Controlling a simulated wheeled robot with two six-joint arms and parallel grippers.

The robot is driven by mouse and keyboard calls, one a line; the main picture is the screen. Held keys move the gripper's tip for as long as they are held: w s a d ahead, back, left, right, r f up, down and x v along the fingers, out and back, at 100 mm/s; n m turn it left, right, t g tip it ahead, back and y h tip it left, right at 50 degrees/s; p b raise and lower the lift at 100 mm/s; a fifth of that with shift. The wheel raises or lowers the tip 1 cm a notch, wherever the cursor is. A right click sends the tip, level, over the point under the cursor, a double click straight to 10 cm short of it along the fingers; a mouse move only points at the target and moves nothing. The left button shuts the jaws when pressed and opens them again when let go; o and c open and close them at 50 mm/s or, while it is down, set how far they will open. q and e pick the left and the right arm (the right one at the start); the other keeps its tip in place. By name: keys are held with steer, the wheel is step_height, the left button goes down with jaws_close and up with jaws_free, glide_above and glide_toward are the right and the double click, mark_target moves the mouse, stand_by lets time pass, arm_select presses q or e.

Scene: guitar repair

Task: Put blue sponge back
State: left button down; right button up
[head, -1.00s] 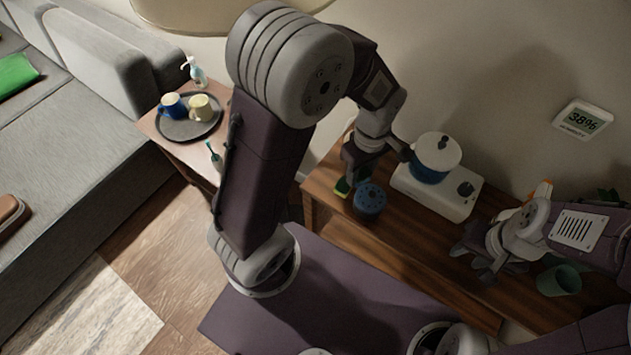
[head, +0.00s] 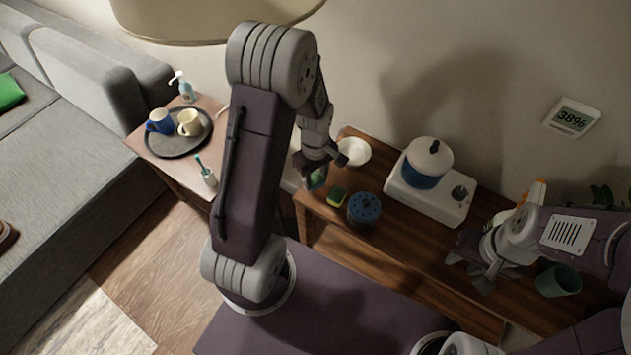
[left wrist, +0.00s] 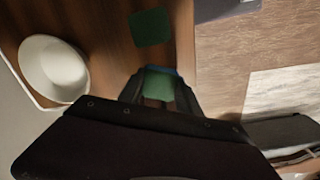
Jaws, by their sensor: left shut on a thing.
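My left gripper (head: 316,178) is above the left end of the wooden table, shut on the blue sponge (left wrist: 158,84). In the left wrist view the sponge shows a green face with a thin blue edge between the fingers. A second sponge, yellow with a green top (head: 337,196), lies on the table just right of the gripper; its green top also shows in the left wrist view (left wrist: 150,27). My right gripper (head: 468,270) is over the table's right part, its fingers spread and nothing seen between them.
A white bowl (head: 354,151) stands at the table's back left. A blue round container (head: 364,209) stands near the front edge. A white cooker (head: 432,199) with a blue pot (head: 426,171) is behind it. A green cup (head: 559,281) stands at the right.

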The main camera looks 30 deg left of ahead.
arm_select(q)
steer(key=shift+f, duration=0.9)
steer(key=shift+w+f, duration=0.1)
steer(key=shift+f, duration=0.1)
steer(key=shift+f, duration=0.15)
steer(key=c, duration=0.8)
jaws_free()
steer(key=shift+c, duration=0.2)
